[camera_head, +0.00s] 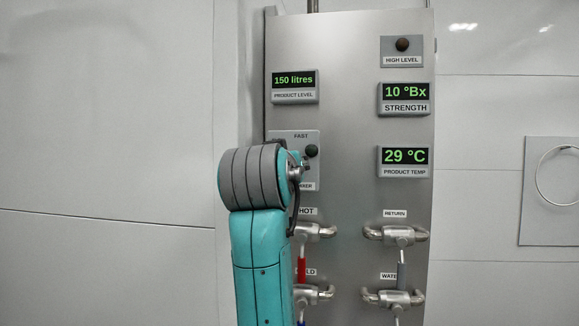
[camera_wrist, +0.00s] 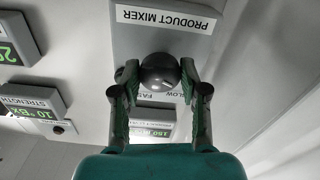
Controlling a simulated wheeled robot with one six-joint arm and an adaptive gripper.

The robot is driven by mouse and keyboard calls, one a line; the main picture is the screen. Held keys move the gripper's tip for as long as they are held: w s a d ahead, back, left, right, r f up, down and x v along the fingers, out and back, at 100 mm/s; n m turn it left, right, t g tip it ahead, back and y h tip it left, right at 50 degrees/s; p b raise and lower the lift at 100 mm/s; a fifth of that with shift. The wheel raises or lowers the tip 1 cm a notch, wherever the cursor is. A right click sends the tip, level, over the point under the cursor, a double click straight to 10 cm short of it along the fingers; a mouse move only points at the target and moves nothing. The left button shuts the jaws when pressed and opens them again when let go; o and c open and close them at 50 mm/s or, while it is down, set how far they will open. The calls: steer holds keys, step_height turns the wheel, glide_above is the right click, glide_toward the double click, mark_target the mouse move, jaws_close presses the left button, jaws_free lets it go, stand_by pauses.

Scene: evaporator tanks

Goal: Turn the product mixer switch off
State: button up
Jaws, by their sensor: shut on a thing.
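The product mixer switch is a dark round knob (camera_wrist: 159,70) on a grey plate (camera_wrist: 185,42) labelled PRODUCT MIXER, seen upside down in the wrist view. FAST and SLOW labels lie beside it, partly covered. A faint light mark shows on the knob, but its setting is hard to read. My gripper (camera_wrist: 157,78) is shut on the knob, one finger on each side. In the head view the mixer plate (camera_head: 308,136) shows FAST and the end of its name. My arm covers much of the plate and hides most of the gripper there.
The steel panel (camera_head: 347,60) carries a product level display (camera_head: 294,86) above the mixer plate. Strength (camera_head: 404,98) and temperature (camera_head: 404,161) displays are at right. Below are hot (camera_head: 316,231), return (camera_head: 396,235), cold (camera_head: 314,295) and water (camera_head: 393,298) valves. My arm stands close to the left valves.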

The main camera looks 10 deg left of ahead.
steer(key=shift+n, duration=2.3)
steer(key=o, duration=1.1)
steer(key=s, duration=1.2)
